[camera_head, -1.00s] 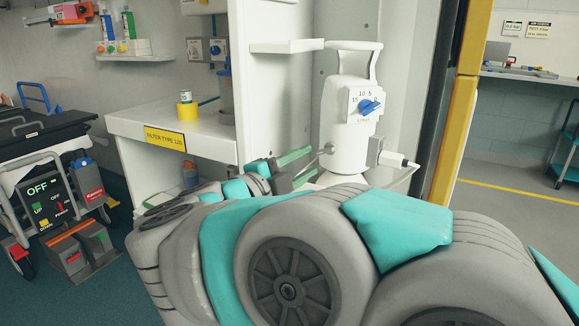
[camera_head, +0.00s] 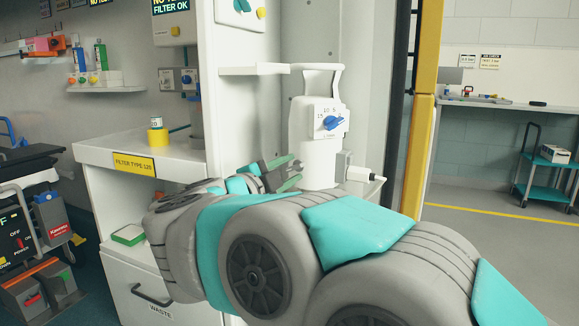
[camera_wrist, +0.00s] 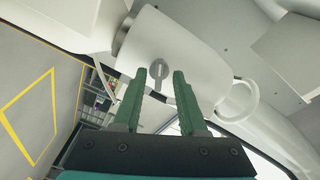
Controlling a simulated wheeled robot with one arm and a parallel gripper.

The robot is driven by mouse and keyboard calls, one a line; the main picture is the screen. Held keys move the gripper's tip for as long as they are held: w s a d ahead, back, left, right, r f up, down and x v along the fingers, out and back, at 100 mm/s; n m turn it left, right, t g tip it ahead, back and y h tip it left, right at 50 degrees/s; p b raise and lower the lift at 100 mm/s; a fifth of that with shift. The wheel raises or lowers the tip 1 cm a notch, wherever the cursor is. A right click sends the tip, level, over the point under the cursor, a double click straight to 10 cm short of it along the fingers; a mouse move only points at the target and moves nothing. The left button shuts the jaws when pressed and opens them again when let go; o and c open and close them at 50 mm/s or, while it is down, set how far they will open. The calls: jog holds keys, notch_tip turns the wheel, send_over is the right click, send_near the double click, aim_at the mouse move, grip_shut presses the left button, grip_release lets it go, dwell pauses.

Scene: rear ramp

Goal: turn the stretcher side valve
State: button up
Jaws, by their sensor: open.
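A white bottle (camera_head: 312,165) with a top handle stands in a tall white cabinet bay. A blue knob (camera_head: 333,123) on its front sits on a dial plate with numbers. A small grey valve (camera_head: 297,165) sticks out of the bottle's left side; it also shows in the wrist view (camera_wrist: 158,70) as a grey knob with a short lever. My gripper (camera_head: 296,168) is open and empty, left of the bottle. In the wrist view its green fingers (camera_wrist: 160,76) lie either side of the valve, tips close to it. I cannot tell whether they touch it.
A white shelf (camera_head: 262,70) juts out above my gripper. A white fitting (camera_head: 362,174) sticks out at the bottle's right. A counter (camera_head: 100,150) with a yellow filter label is at left. A yellow door post (camera_head: 420,150) stands at right, open floor beyond.

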jog(key=shift+w+d, duration=0.15)
jog(key=shift+w, duration=0.1)
grip_shut()
dwell(0.3)
